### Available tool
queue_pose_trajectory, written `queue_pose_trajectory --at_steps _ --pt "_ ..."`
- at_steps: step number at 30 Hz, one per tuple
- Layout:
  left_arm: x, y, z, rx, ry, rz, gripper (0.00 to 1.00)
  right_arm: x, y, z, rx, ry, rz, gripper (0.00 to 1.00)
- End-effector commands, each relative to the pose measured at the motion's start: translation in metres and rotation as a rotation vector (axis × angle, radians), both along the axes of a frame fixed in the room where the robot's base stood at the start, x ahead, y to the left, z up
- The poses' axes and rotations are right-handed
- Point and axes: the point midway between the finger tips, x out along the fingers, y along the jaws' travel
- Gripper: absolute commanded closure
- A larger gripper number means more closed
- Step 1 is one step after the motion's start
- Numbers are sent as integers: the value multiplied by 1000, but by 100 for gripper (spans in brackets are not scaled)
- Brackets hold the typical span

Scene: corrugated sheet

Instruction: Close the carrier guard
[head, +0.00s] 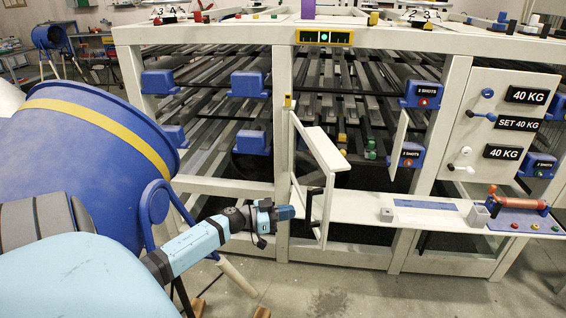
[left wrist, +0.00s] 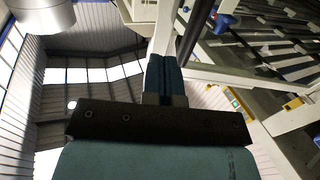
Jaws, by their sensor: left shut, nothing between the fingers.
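The carrier guard (head: 325,148) appears to be the white framed leaf at the middle opening of the machine. It stands swung out from the front and open. A dark upright handle (head: 309,206) is on its lower part. My left gripper (head: 288,212) is just left of this handle, with its fingers pointing right. It is shut and empty. In the left wrist view the closed fingers (left wrist: 165,72) are beside a dark bar (left wrist: 196,28), probably the handle. I cannot tell whether they touch. My right gripper is not in view.
A white post (head: 283,150) stands close behind my left gripper. A large blue drum (head: 100,150) is at the left.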

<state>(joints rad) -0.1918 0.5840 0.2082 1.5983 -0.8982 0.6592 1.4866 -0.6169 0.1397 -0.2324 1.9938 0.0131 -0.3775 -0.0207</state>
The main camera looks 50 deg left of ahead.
Motion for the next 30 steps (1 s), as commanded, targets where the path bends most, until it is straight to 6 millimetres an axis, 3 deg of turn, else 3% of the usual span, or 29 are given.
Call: queue_pose_trajectory --at_steps 3,12,18,30 --pt "25 -13 -3 0 -6 -1 100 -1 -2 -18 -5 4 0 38" --pt "71 -39 -3 0 -4 0 100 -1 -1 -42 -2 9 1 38" --pt "83 -46 -1 0 -1 1 100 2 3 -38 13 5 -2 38" --pt "85 -47 0 0 -1 2 100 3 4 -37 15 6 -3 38"
